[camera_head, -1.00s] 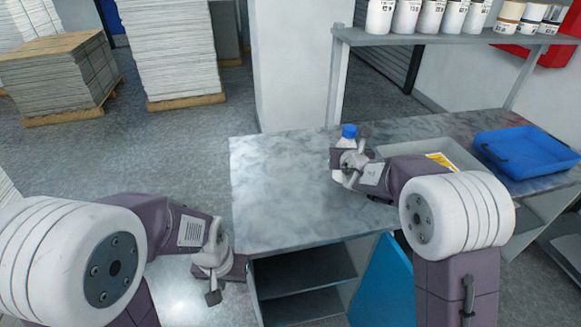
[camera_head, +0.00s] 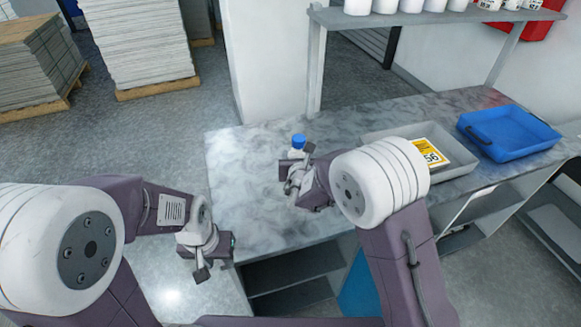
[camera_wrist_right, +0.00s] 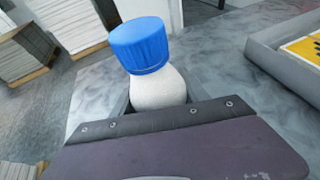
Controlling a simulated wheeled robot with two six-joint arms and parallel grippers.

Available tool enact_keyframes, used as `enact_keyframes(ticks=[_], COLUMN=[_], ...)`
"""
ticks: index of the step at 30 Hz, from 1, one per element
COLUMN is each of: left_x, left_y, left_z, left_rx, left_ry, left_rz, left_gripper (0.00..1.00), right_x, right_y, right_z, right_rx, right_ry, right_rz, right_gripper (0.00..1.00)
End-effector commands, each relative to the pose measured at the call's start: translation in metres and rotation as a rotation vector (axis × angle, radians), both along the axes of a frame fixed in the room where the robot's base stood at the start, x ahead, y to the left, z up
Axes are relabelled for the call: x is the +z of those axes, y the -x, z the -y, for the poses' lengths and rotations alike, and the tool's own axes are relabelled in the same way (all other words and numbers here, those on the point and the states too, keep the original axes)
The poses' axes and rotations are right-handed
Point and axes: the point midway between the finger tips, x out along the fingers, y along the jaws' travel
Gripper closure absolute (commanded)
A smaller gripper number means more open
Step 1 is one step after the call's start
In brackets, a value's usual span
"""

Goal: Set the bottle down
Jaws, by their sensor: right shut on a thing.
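The bottle is white with a blue cap (camera_head: 298,141). In the head view it is over the grey worktop (camera_head: 250,150), mostly hidden by my right gripper (camera_head: 296,172). My right gripper is shut on the bottle. In the right wrist view the bottle's white shoulder (camera_wrist_right: 158,88) and blue cap (camera_wrist_right: 139,45) rise above the gripper, tilted slightly in the picture. Whether its base touches the worktop is hidden. My left gripper (camera_head: 217,262) hangs near the worktop's front left edge, away from the bottle; its jaw opening is unclear.
A grey tray (camera_head: 462,163) with a yellow label card (camera_head: 430,152) lies right of the bottle. A blue tray (camera_head: 508,150) stands farther right. A shelf (camera_head: 420,17) with several white containers is above the back. The worktop's left part is clear.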

Motion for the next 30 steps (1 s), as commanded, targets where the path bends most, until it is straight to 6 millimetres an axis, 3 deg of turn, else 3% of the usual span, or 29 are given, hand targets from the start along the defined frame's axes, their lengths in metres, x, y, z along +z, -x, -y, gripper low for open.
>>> enact_keyframes(ticks=[3,8,15,26,27,29,30], left_x=[0.004,0.004,0.007,0.002,0.003,0.004,0.004], left_y=[0.000,0.000,0.000,0.000,0.000,0.000,0.000], left_z=[0.000,0.000,0.000,0.000,0.000,0.000,0.000], left_rx=[0.000,0.000,0.000,0.000,0.000,0.000,0.000], left_ry=[0.000,0.000,0.000,0.000,0.000,0.000,0.000], left_rz=[0.000,0.000,0.000,0.000,0.000,0.000,0.000], left_gripper=[0.64,0.64,0.64,0.64,0.64,0.64,0.64], right_x=[-0.007,-0.011,-0.048,-0.053,-0.053,-0.053,-0.053], right_y=[0.009,0.011,0.011,0.011,0.011,0.012,0.012], right_z=[-0.012,-0.014,-0.014,-0.014,-0.014,-0.014,-0.014], right_rx=[0.001,-0.003,-0.002,-0.002,-0.002,-0.002,-0.002], right_ry=[-0.001,-0.002,0.000,-0.003,-0.002,-0.002,-0.002], right_rz=[0.002,0.005,0.001,0.004,0.001,0.001,0.001], right_gripper=[1.00,1.00,1.00,1.00,0.42,0.26,0.26])
